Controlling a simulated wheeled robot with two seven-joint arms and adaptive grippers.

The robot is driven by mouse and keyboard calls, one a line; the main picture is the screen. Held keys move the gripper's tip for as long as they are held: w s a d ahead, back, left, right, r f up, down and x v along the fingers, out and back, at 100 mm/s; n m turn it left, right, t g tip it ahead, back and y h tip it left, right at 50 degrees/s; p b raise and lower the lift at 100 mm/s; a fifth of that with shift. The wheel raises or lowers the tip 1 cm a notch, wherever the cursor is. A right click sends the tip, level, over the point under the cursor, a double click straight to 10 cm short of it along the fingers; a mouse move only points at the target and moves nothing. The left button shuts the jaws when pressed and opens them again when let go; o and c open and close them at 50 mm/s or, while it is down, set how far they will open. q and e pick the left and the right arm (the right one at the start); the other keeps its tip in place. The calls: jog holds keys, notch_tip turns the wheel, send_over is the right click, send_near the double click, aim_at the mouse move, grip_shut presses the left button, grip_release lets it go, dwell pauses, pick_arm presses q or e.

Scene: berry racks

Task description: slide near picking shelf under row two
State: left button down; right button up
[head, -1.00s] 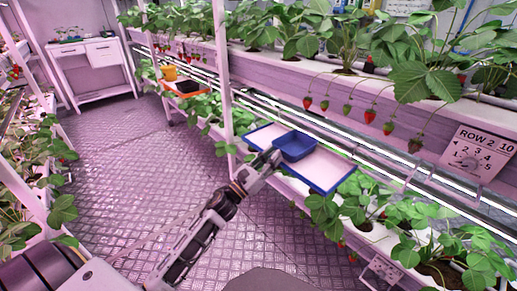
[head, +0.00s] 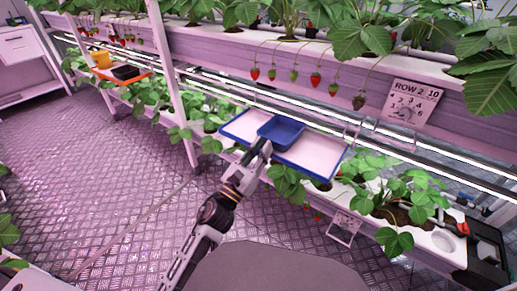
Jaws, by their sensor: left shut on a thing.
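The near picking shelf (head: 315,158) is a pale panel with a blue rim on the rails of row two, in the middle of the head view. A blue bin (head: 281,131) sits on it. My left gripper (head: 261,148) is shut on the shelf's front edge, just below the bin; the fingertips are small and partly hidden against the blue. The row two sign (head: 410,102) hangs to the right, above the rails. My right gripper is not in view.
A white upright post (head: 175,95) stands left of the shelf. Farther left is an orange shelf (head: 138,76) with a black bin and a yellow bin. Strawberries (head: 316,79) hang above the rails. Potted plants (head: 390,190) fill the lower gutter. The left floor is clear.

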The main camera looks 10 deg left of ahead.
pick_arm(q)
jog(key=c, duration=1.3)
grip_release()
jog(key=shift+s+a+f, duration=0.1)
jog(key=shift+v, duration=5.85)
jog(key=shift+a, duration=0.15)
